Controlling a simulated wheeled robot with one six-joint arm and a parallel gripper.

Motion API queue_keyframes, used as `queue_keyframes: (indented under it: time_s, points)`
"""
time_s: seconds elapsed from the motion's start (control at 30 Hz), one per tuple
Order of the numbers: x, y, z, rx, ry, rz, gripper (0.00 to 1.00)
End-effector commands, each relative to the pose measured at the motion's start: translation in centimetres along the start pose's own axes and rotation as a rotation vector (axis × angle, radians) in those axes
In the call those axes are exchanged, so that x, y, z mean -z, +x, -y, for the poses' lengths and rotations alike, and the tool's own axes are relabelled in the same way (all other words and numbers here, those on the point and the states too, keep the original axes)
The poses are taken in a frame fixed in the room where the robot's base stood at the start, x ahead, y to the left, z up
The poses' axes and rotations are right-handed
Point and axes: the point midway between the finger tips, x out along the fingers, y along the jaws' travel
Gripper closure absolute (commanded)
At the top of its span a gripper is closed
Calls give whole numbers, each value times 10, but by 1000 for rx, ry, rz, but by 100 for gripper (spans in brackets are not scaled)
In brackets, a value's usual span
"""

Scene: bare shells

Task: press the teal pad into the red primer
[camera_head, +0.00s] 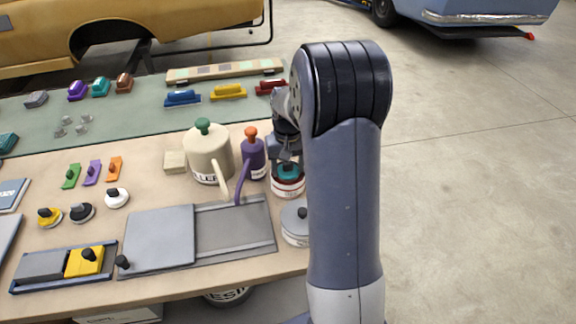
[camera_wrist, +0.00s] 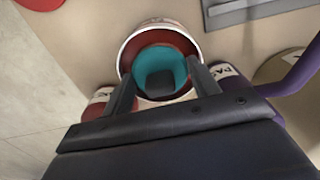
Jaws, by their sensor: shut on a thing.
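The teal pad (camera_head: 289,168) is a round teal piece with a dark grip. In the wrist view the teal pad (camera_wrist: 176,59) lies inside the mouth of the round tin of red primer (camera_wrist: 128,47). My gripper (camera_wrist: 162,82) is shut on the pad's dark grip, directly over the tin. In the head view the primer tin (camera_head: 288,190) stands near the right edge of the table, with a red band and a white label. My gripper (camera_head: 287,152) is partly hidden by my arm there. Whether the pad touches the primer cannot be told.
A purple bottle (camera_head: 253,158) and a cream can (camera_head: 207,156) with a green cap stand just left of the tin. A grey round tin (camera_head: 295,222) stands in front. A grey tray with a sliding lid (camera_head: 160,238) lies at the table's front. Open floor lies right.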

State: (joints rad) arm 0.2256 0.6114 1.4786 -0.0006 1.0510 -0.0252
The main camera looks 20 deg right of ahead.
Motion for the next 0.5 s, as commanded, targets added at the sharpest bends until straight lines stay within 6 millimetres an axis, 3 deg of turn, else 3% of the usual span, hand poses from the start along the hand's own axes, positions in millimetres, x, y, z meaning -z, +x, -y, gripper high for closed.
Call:
queue_keyframes:
  time_s: [0.5]
  points:
    - [0, -42, 0, 0, 0, 1, 61]
